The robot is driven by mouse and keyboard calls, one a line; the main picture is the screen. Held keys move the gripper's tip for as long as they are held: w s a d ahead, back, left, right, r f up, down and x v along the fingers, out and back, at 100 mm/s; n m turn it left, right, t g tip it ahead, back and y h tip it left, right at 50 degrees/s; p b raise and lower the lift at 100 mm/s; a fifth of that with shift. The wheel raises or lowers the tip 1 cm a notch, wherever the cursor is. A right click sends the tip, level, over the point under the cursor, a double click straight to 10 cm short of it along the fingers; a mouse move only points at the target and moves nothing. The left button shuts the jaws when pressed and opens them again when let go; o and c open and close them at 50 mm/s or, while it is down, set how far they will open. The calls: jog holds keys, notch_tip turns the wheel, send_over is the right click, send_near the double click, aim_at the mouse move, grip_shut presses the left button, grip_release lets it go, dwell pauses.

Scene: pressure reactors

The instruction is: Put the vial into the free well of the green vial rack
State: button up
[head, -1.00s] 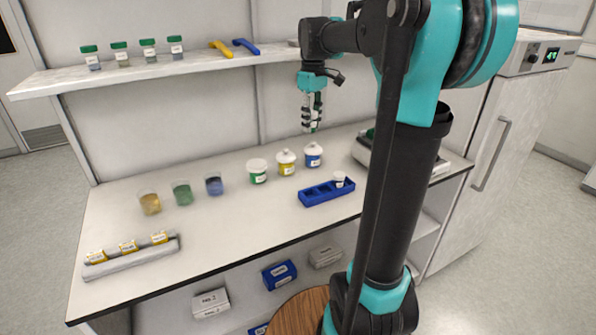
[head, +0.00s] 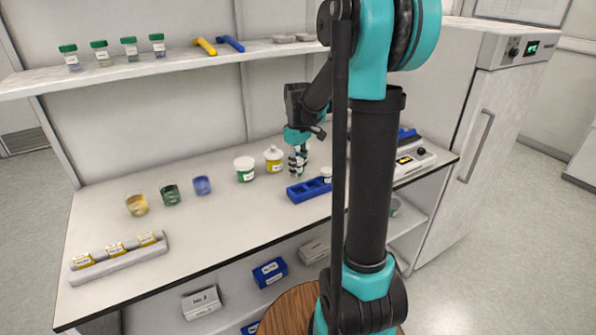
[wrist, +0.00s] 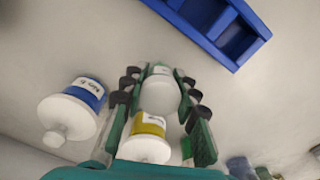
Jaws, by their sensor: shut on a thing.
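My gripper (head: 298,160) is low over the bench, among the lidded jars and left of a blue rack (head: 292,195). In the wrist view my gripper (wrist: 157,75) has its fingers on either side of a small whitish vial (wrist: 160,97) with a pale label, and it is shut on it. The vial's outline is hard to separate from the white-lidded yellow jar (wrist: 146,148) behind it. The blue rack also shows in the wrist view (wrist: 212,45), with empty wells. I cannot make out a green vial rack in the current views; my arm hides part of the bench.
A blue-labelled jar (wrist: 74,104) is left of the fingers in the wrist view. Jars with green (head: 245,169) and yellow (head: 273,158) labels stand at the back. Three coloured beakers (head: 170,194) are further left. A bench device (head: 412,162) stands right of my arm.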

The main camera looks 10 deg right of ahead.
jog(key=shift+f, duration=0.75)
jog(key=shift+f, duration=0.1)
jog(key=o, duration=0.9)
